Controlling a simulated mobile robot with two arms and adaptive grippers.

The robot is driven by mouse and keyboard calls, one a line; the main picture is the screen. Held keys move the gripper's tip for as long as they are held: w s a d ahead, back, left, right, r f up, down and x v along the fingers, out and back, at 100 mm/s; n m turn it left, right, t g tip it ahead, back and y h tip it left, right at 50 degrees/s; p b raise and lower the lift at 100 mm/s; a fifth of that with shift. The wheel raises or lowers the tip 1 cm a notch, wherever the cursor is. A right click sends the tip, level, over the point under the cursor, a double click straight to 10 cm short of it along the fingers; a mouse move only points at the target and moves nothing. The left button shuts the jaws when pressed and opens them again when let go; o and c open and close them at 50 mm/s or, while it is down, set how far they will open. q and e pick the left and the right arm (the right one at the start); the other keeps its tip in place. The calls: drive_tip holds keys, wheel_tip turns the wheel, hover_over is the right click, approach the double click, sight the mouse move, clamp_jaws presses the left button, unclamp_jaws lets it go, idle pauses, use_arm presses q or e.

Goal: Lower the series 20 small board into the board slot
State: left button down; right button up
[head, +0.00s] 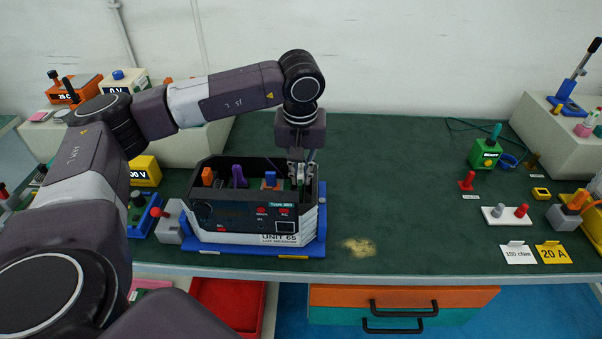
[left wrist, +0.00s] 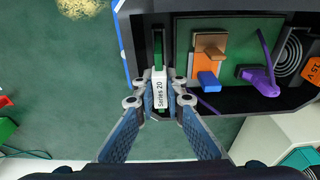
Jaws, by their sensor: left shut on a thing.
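The series 20 small board (left wrist: 159,78) shows from above in the left wrist view as a narrow white strip labelled "Series 20", with a thin green strip in line with it. My left gripper (left wrist: 159,98) is shut on it, a finger on each side. In the head view my left gripper (head: 300,178) points down into the right end of the open black unit (head: 215,216), marked "UNIT 65". The board slot is hidden under the board and fingers; I cannot tell how deep the board sits. My right gripper is in neither view.
Inside the unit, a green board (left wrist: 238,30) carries an orange-brown block and a blue block; a purple part (left wrist: 262,80) lies beside it. The unit stands on a blue base (head: 312,246). The green bench (head: 400,190) to its right is mostly clear, with a tan stain (head: 359,247).

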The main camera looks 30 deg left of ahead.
use_arm(q)
drive_tip(key=shift+f+b, duration=0.3)
drive_tip(key=shift+f, duration=0.05)
idle(0.7)
drive_tip(key=shift+f, duration=0.2)
idle(0.4)
drive_tip(key=c, duration=1.9)
unclamp_jaws()
drive_tip(key=shift+r, duration=0.1)
drive_tip(key=r, duration=0.4)
drive_tip(key=s+r, duration=0.1)
drive_tip(key=r, duration=0.2)
drive_tip(key=d+r, duration=0.1)
drive_tip(key=r, duration=0.3)
drive_tip(key=shift+s+r, duration=0.25)
drive_tip(key=shift+r, duration=0.1)
